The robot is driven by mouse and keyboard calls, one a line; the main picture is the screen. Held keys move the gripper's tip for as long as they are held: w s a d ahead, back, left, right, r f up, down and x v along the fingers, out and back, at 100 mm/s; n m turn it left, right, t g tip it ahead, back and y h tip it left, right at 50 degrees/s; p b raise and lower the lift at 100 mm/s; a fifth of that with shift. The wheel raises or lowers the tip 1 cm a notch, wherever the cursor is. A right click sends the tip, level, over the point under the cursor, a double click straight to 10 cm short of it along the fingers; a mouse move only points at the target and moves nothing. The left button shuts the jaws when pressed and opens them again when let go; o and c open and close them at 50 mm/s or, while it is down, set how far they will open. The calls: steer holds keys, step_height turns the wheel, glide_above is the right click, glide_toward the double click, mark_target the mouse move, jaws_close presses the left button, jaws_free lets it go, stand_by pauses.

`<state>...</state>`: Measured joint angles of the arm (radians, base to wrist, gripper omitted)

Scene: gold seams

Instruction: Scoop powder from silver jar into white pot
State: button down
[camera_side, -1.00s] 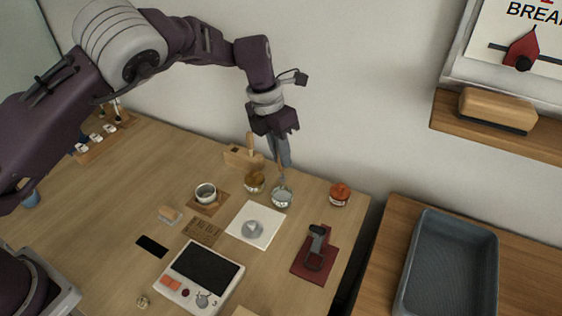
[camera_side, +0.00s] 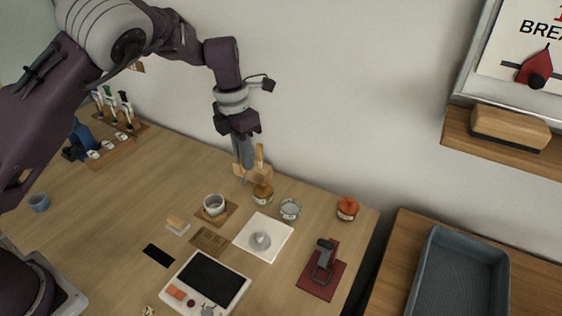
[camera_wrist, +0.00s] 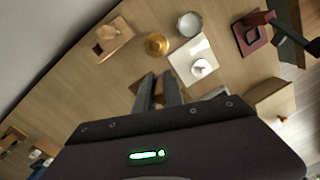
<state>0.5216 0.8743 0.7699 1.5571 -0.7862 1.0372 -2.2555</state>
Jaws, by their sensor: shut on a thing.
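The silver jar (camera_side: 290,209) stands open on the table right of the gold jar; it also shows at the top of the wrist view (camera_wrist: 190,24). The white pot (camera_side: 214,205) sits on a brown coaster to the left; in the wrist view it is hidden behind my fingers. My gripper (camera_side: 243,174) hangs above the table, left of the silver jar and near the gold jar. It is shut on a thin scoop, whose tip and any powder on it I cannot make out. The wrist view shows the two grey fingers close together (camera_wrist: 158,90).
The gold jar (camera_side: 262,194) and a wooden block (camera_side: 254,170) stand close by my gripper. A red-topped jar (camera_side: 347,208), a red mat (camera_side: 318,285) and a scale (camera_side: 206,283) stand around.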

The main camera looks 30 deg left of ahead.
steer(key=s+a, duration=0.4)
steer(key=a, duration=0.2)
steer(key=shift+g, duration=0.4)
steer(key=f, duration=0.6)
steer(key=shift+a+f, duration=0.25)
steer(key=shift+s+f, duration=0.1)
steer(key=shift+f, duration=0.75)
steer(key=shift+w+r, duration=0.25)
steer(key=shift+r, duration=0.85)
steer(key=shift+w+r, duration=0.2)
steer(key=shift+r, duration=0.95)
